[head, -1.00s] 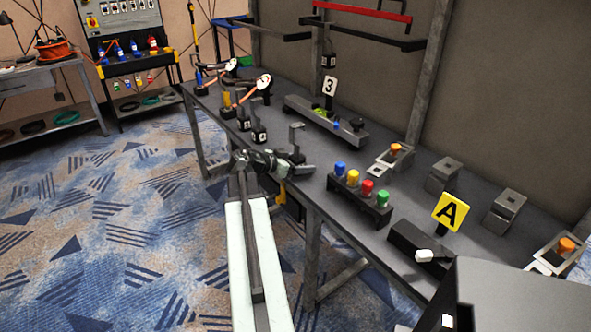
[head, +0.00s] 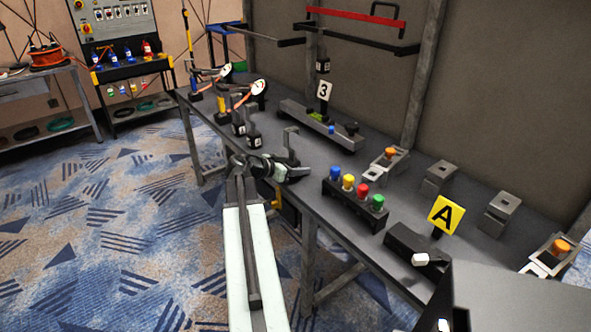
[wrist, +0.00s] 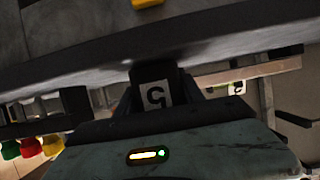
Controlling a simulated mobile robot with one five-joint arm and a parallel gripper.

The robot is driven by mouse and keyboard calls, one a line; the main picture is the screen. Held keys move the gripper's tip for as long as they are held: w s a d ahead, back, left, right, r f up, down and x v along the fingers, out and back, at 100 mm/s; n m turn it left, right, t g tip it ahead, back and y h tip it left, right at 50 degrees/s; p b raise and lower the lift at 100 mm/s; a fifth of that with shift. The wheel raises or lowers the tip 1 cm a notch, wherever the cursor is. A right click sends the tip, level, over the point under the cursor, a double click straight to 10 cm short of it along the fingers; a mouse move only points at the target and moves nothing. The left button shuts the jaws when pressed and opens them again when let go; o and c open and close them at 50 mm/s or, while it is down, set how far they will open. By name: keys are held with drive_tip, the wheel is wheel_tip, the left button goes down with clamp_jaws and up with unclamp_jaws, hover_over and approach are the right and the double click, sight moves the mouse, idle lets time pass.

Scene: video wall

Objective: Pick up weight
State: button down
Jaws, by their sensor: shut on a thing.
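A dark weight with a white label reading 5 (wrist: 158,94) shows upside down in the wrist view. My gripper (wrist: 158,88) is shut on it, with a dark jaw on each side. In the head view my gripper (head: 296,170) is over the near edge of the bench, left of the button block. A dark upright hook (head: 291,142) rises at the gripper; I cannot tell if it belongs to the weight. Two more dark labelled weights (head: 254,135) (head: 239,123) stand on the bench to the left.
A wall stands behind. Patterned floor lies open at left.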

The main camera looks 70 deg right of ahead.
drive_tip(key=shift+r+p, duration=1.7)
drive_tip(key=shift+r, duration=0.2)
drive_tip(key=w+a+r+p, duration=0.1)
drive_tip(key=w+a, duration=0.7)
drive_tip(key=a, duration=0.5)
drive_tip(key=shift+w+a, duration=0.25)
drive_tip(key=shift+w, duration=0.1)
wheel_tip(320, 180, up, 36)
drive_tip(key=p, duration=3.6)
drive_tip(key=shift+r, duration=0.2)
